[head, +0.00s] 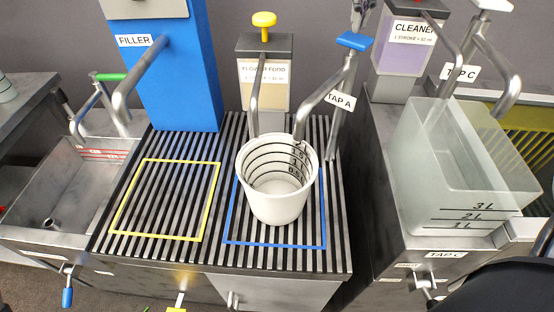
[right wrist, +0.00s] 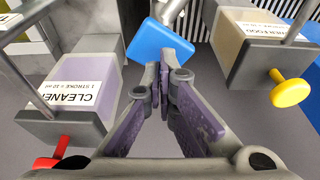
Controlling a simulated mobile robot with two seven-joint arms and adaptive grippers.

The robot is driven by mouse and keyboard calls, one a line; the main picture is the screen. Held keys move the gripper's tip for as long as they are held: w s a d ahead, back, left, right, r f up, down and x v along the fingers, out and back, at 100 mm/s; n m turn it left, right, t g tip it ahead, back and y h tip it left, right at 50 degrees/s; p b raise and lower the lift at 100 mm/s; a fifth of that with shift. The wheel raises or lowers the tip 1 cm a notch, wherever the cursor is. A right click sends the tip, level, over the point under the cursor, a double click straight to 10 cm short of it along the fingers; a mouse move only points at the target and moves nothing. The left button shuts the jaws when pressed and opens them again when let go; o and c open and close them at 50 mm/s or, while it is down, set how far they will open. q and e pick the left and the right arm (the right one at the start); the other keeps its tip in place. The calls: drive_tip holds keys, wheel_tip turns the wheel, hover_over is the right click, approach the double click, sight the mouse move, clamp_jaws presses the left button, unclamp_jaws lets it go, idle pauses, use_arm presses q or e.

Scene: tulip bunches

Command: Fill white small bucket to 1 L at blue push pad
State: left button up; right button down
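The white small bucket (head: 278,200) stands upright inside the blue outlined square on the slatted grate, with dark level marks on its inner wall. The spout of tap A reaches over its back rim. I cannot make out any water in it. The blue push pad (head: 354,41) tops tap A; it also shows in the right wrist view (right wrist: 158,42). My right gripper (head: 361,20) is shut and empty, its tips just above the pad; I cannot tell whether they touch. In the right wrist view its fingertips (right wrist: 164,66) meet near the pad's edge. My left gripper is not in view.
The flower food dispenser (head: 263,85) stands behind the bucket, and the cleaner dispenser (head: 402,50) right of tap A. The blue filler (head: 178,80) stands behind the empty yellow square (head: 165,200). A translucent tank (head: 460,170) sits at tap C. A metal sink (head: 65,185) is at left.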

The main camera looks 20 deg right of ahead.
sight(356, 37)
drive_tip(key=shift+s+x, duration=0.15)
drive_tip(key=shift+x, duration=0.65)
drive_tip(key=shift+s+x, duration=0.2)
drive_tip(key=shift+x, duration=0.6)
drive_tip(key=shift+a+f, duration=0.1)
drive_tip(key=shift+a, duration=0.1)
idle(6.2)
